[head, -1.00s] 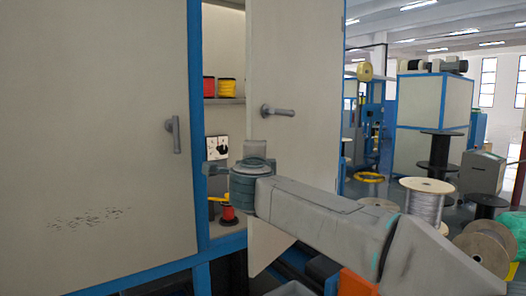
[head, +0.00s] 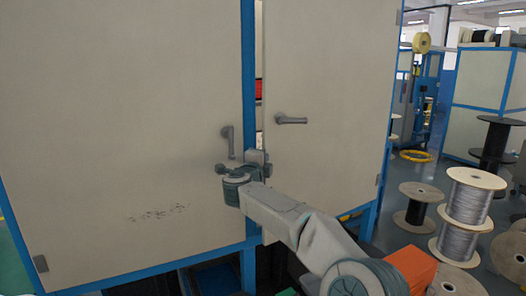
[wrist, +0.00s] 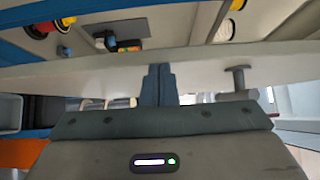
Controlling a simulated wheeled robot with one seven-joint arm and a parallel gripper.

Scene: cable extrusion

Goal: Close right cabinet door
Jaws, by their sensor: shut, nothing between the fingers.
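The right cabinet door (head: 325,95) is a beige panel with a grey lever handle (head: 291,120). My gripper (head: 258,158) is beside that gap, below and left of the handle. Its fingertips are hard to make out in the head view. In the wrist view my gripper (wrist: 158,85) has its fingers together, empty, against or very near the pale door (wrist: 100,78). The handle also shows in the wrist view (wrist: 240,82), to the right of the fingers.
The left cabinet door (head: 120,90) is shut, with its own handle (head: 228,142). Spools (wrist: 67,22) and fittings show inside the cabinet in the wrist view. Wire spools (head: 468,197) stand on the floor at right, near my arm.

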